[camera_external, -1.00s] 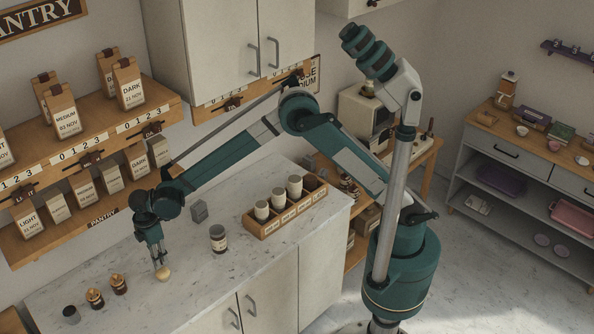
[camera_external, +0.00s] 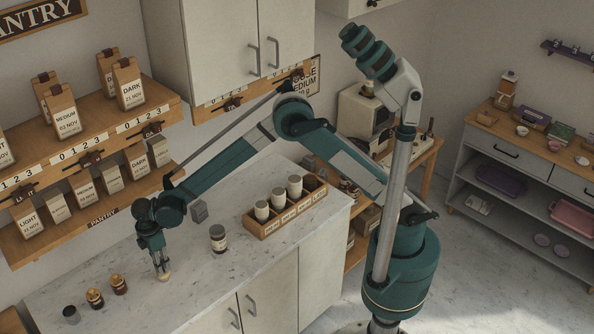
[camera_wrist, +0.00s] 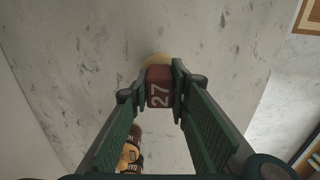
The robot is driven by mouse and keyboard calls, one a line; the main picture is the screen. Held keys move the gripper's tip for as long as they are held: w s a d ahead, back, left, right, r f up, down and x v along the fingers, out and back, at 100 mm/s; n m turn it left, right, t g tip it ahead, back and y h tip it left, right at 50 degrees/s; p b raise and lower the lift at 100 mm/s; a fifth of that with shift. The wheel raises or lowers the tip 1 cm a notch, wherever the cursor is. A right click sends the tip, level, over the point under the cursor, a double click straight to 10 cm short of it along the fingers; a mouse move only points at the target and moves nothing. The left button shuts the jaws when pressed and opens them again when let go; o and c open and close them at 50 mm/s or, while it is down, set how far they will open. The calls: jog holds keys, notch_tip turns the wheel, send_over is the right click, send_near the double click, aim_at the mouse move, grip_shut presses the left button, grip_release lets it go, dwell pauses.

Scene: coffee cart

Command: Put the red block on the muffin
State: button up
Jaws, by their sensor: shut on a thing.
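My gripper (camera_external: 161,268) points down over the marble counter, its fingers near the muffin. In the wrist view my gripper (camera_wrist: 155,92) is shut on the red block (camera_wrist: 159,80), a dark red cube with a white "27" on its face. The muffin (camera_external: 164,278) is a small tan thing on the counter, just below the fingertips. In the wrist view its pale edge (camera_wrist: 153,60) shows behind the block, which hides most of it. I cannot tell whether the block touches the muffin. The block is too small to make out in the external view.
Two brown-and-gold jars (camera_external: 95,299) and a dark-topped grey canister (camera_external: 71,315) stand left of my gripper. A dark labelled jar (camera_external: 218,238), a grey block (camera_external: 199,212) and a wooden cup rack (camera_external: 284,211) stand to the right. The counter front is clear.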

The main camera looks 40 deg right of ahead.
jog(key=o, duration=0.9)
jog(key=shift+r, duration=0.1)
notch_tip(320, 180, up, 12)
jog(key=shift+r, duration=0.1)
dwell(0.7)
